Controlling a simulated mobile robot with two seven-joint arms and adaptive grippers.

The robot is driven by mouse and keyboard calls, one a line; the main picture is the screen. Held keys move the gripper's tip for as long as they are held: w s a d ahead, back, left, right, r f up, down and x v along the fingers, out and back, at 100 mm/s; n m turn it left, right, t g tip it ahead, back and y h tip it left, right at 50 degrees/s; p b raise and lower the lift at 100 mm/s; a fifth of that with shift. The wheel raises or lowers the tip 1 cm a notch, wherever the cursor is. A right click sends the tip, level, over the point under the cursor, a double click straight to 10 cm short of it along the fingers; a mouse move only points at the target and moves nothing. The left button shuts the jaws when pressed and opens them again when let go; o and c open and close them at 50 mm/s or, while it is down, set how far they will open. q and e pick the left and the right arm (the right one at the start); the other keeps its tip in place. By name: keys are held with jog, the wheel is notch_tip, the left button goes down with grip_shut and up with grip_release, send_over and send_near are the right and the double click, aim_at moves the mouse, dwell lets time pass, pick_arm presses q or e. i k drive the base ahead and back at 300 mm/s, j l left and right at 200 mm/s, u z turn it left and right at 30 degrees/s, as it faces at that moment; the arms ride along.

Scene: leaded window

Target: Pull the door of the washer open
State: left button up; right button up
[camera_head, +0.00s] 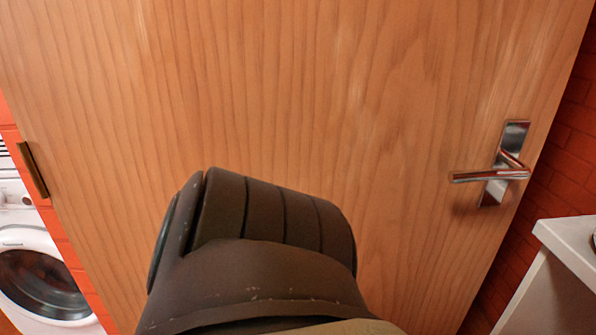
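A white front-loading washer (14,220) shows at the far left edge, partly cut off by the frame. Its round door (42,285) has dark glass in a white rim and looks closed. The washer's left side is out of frame. Neither of my grippers is in view, so their positions relative to the washer door cannot be seen.
A large wooden door (330,110) with a metal lever handle (495,173) fills most of the view. A dark, ribbed, scuffed shape (265,225), unclear what, stands in front of it. A white-topped counter (570,235) is at lower right, beside red brick wall (570,130).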

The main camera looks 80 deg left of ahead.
aim_at(22, 240)
jog(key=u, duration=4.3)
jog(key=j+z, duration=0.1)
jog(key=z, duration=1)
jog(key=j+z, duration=0.4)
jog(key=i+j+z, duration=0.1)
jog(key=z, duration=0.25)
jog(key=j+z, duration=0.4)
jog(key=k+j+z, duration=0.1)
jog(key=j, duration=0.25)
jog(key=k+j, duration=0.1)
jog(key=j, duration=0.25)
jog(key=k+j+z, duration=0.15)
jog(key=j, duration=0.5)
jog(key=k+z, duration=0.05)
